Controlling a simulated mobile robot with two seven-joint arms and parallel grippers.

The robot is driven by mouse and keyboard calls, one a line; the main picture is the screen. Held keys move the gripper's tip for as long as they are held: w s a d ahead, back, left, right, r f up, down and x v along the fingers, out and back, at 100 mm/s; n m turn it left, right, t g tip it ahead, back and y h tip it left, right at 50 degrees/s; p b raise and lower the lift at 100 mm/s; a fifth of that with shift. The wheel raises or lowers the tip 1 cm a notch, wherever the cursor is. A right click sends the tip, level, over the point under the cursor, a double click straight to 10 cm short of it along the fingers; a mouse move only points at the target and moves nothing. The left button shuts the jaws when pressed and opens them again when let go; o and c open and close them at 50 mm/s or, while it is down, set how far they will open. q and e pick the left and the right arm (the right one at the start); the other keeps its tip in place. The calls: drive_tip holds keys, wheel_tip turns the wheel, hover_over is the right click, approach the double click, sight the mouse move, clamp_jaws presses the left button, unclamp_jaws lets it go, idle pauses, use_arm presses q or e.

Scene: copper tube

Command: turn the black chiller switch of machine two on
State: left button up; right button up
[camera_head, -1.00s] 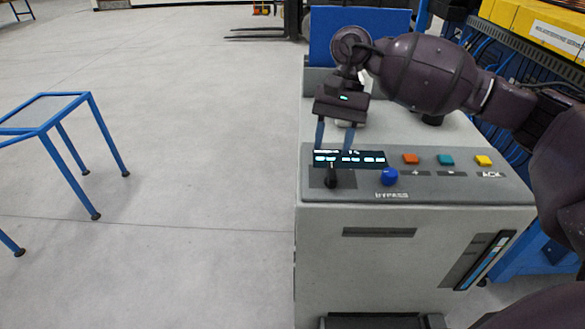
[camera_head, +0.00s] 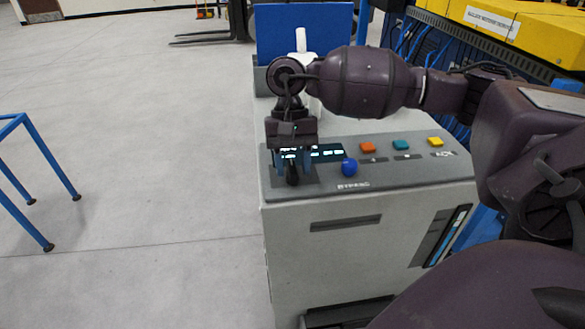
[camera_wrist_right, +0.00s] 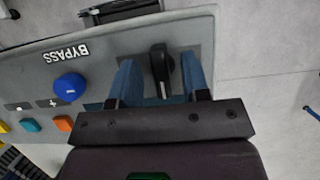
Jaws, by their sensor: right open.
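The black switch (camera_head: 293,175) sits at the left end of the sloping grey panel (camera_head: 400,172) on the grey machine. It also shows in the right wrist view (camera_wrist_right: 160,62). The gripper hides part of the lit display (camera_head: 326,152). My left gripper is not in view.
A round blue BYPASS button (camera_head: 349,167) is just right of the switch. Orange (camera_head: 367,147), teal (camera_head: 401,144) and yellow (camera_head: 435,141) buttons run along the panel. A blue-legged table (camera_head: 40,150) stands at the left. The floor between is clear.

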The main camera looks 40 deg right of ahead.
drive_tip(key=shift+s+a+f, duration=0.1)
drive_tip(key=shift+s+f, duration=0.1)
drive_tip(key=shift+f, duration=0.35)
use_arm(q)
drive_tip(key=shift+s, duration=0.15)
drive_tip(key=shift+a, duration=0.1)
use_arm(e)
drive_tip(key=shift+c, duration=0.6)
clamp_jaws()
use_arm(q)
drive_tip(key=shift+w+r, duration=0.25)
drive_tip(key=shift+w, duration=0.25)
